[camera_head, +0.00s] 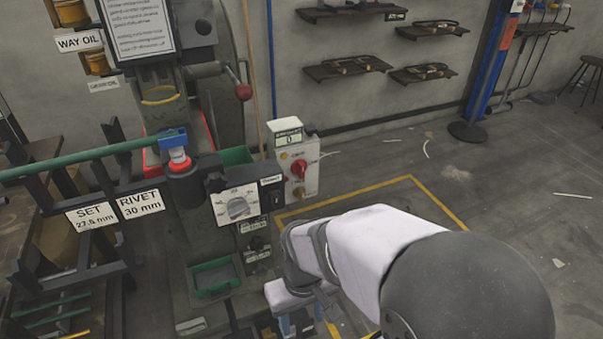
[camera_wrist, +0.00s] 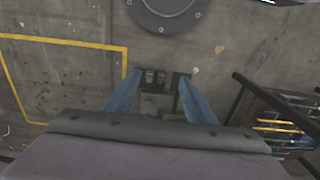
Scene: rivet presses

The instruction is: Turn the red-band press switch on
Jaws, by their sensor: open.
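The press (camera_head: 222,150) stands left of centre in the head view, with a red band along its frame and a red ring under a blue block. A grey control box (camera_head: 240,204) with a white dial panel is on its front. A black switch (camera_head: 277,197) sits at that box's right side; its position is too small to tell. A taller box behind carries a red rotary switch (camera_head: 299,169). My gripper (camera_head: 302,322) is low, in front and right of the press. Its blue fingers are open and empty in the wrist view (camera_wrist: 159,76), with small dark parts beyond them.
A green bar (camera_head: 80,158) runs from the left to the press, above a rack with SET and RIVET signs. A green bin (camera_head: 213,277) sits low on the press. Yellow lines (camera_head: 375,187) mark open floor at right. Shelves (camera_head: 347,67) hang on the wall.

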